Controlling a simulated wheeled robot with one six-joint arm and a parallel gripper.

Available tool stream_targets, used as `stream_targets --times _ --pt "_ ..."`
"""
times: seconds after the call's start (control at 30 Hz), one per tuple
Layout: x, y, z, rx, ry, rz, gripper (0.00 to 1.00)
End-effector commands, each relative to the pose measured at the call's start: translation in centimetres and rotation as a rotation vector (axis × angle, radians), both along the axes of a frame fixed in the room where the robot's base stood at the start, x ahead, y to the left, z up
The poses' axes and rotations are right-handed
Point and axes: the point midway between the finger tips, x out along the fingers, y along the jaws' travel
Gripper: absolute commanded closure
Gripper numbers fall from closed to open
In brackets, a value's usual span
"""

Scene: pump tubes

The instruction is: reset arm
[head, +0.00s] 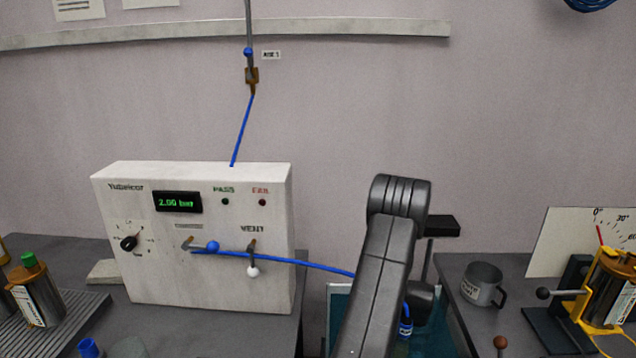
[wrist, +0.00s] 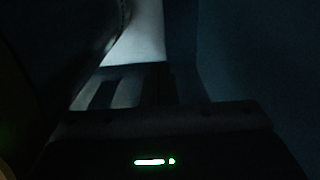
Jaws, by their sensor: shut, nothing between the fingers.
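My arm (head: 375,285) rises folded in front of the gap between two grey benches in the head view. My gripper shows dimly in the wrist view (wrist: 125,90), shut and empty, beyond a dark housing with a small green light (wrist: 150,161). In the head view the arm hides most of the gripper. A white test box (head: 210,280) stands on the left bench, left of the arm. Its display (head: 178,202) reads 2.00 bar. A blue tube (head: 320,266) runs from the box front and passes behind the arm.
A teal bin (head: 340,298) is partly hidden behind my arm. A grey mug (head: 482,285) and a yellow-framed fixture (head: 598,300) stand on the right bench. A metal canister (head: 36,291) stands far left. Another blue tube (head: 242,130) rises from the box to a wall pipe.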

Motion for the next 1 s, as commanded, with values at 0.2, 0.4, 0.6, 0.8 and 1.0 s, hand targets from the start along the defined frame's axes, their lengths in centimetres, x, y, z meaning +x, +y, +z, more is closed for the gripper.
stream_targets --times 0.2,0.4,0.6,0.8,1.0 --pt "0.1 0.5 -3.0 0.003 0.006 -0.002 1.0" --pt "0.3 0.6 -3.7 0.003 0.006 -0.003 1.0" --pt "0.3 0.6 -3.7 0.003 0.007 -0.004 1.0" --pt "0.1 0.7 -3.2 0.001 0.005 0.008 1.0" --pt "-0.3 1.3 -1.0 -0.013 -0.005 0.08 1.0"
